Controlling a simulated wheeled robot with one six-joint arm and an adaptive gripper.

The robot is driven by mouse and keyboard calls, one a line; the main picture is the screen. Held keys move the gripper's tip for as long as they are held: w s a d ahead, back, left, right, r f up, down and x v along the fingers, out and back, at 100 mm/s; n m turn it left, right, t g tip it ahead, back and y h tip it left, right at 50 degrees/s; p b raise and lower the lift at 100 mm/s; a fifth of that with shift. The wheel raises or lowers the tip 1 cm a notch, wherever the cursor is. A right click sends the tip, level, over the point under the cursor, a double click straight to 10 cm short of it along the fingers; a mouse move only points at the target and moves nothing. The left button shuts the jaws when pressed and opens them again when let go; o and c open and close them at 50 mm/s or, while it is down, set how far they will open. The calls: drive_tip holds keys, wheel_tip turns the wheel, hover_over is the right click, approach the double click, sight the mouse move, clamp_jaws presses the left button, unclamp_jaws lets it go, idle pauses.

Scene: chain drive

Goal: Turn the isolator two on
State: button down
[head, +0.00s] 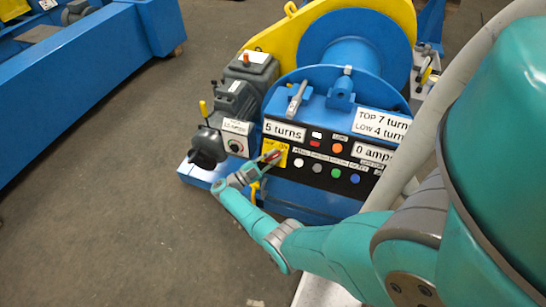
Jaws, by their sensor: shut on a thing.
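A yellow plate (283,148) with a small red switch handle (271,156), which looks like the isolator, sits at the left end of the black control panel. Its lettering is too small to read. My gripper (266,160) reaches it from the lower left and is shut on the red handle. The fingers and arm hide part of the plate, and the handle's exact angle cannot be told.
The black panel (330,142) also bears several coloured buttons and displays reading "5 turns" and "0 amps". A grey box with a round knob (237,146) and a black ball-shaped part (207,147) stand left of my gripper. A blue drum (355,45) is behind. Floor at left is clear.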

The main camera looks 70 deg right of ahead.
sight(270, 159)
drive_tip(key=c, duration=1.1)
unclamp_jaws()
drive_tip(key=v, duration=0.7)
drive_tip(key=shift+w+a, duration=0.15)
drive_tip(key=shift+a, duration=0.05)
drive_tip(key=shift+f, duration=0.1)
